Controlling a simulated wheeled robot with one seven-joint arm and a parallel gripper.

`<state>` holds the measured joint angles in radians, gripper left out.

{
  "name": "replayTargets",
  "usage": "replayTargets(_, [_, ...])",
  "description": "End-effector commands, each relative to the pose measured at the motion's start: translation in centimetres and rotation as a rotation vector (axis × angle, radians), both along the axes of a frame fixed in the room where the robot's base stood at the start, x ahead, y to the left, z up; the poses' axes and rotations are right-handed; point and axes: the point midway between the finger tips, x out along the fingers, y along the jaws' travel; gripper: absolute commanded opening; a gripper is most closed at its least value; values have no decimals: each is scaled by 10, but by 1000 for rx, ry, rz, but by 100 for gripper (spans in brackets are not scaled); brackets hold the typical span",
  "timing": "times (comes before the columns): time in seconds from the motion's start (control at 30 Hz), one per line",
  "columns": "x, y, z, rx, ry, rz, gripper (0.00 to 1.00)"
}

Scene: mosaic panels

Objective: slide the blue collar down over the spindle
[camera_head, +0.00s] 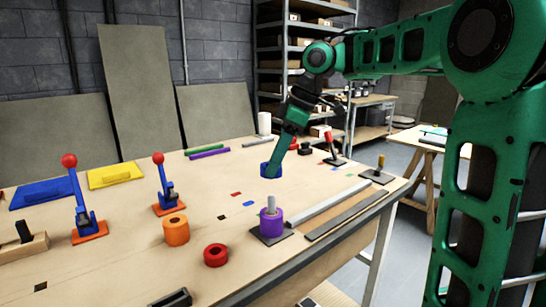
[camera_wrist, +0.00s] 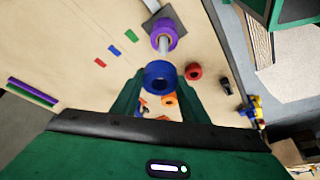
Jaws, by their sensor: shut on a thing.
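The blue collar (camera_head: 265,171) is held at the tip of my gripper (camera_head: 274,168), above the middle of the table. In the wrist view the blue collar (camera_wrist: 160,88) is a thick ring between the two green fingers of my gripper (camera_wrist: 158,82), which are shut on it. The spindle (camera_head: 271,202) is an upright grey rod on a dark square base, with a purple collar (camera_head: 271,222) around it. The wrist view shows the spindle (camera_wrist: 163,46) and purple collar (camera_wrist: 168,30) just above the blue collar in the picture. The blue collar is apart from the spindle.
An orange ring (camera_head: 176,231) and a red ring (camera_head: 215,256) lie left of the spindle. Lever stands with red knobs (camera_head: 158,159) stand farther left and at the back right. A grey bar (camera_head: 327,203) lies right of the spindle. Small flat tiles lie between.

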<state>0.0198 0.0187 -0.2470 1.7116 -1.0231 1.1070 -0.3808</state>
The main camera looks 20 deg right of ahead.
Motion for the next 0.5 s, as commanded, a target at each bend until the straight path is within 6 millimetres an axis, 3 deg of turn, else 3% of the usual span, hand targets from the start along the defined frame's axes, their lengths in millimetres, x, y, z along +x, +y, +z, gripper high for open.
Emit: replayTargets(0.5, [0,0,-37,-1,0,2,6])
